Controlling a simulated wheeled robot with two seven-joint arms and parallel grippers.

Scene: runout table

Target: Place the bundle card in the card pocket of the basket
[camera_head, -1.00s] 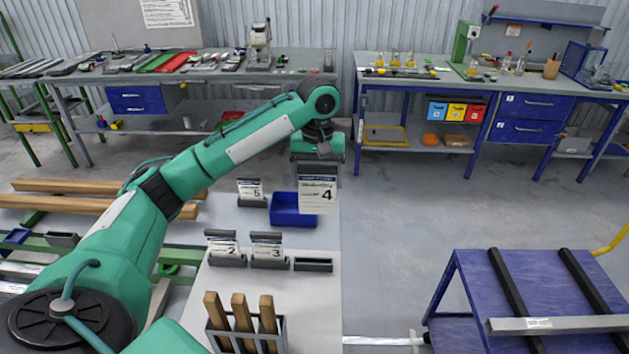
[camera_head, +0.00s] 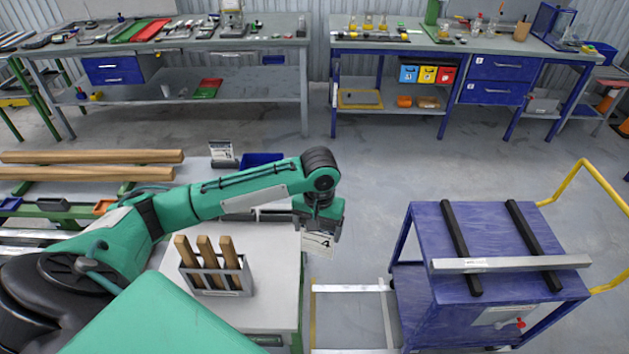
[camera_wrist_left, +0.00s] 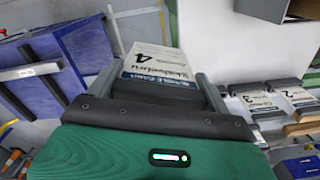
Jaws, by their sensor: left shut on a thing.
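My left gripper (camera_head: 319,222) is shut on the bundle card (camera_head: 318,244), a white card marked 4 that hangs below the fingers. In the left wrist view the card (camera_wrist_left: 155,68) sits between the two fingers, its printing upside down. Gripper and card appear just past the right edge of the light table (camera_head: 268,305), left of the blue cart (camera_head: 425,232) and apart from it. A whitish panel (camera_head: 495,315) with a red part is on the cart's near side; I cannot tell if it is the card pocket. No basket is clearly identifiable. My right gripper is not in view.
A grey holder (camera_head: 215,282) with three wooden pieces stands on the light table. A metal bar (camera_head: 510,263) lies across two black bars on the cart. Cards 2 and 3 (camera_wrist_left: 290,96) show in the left wrist view.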

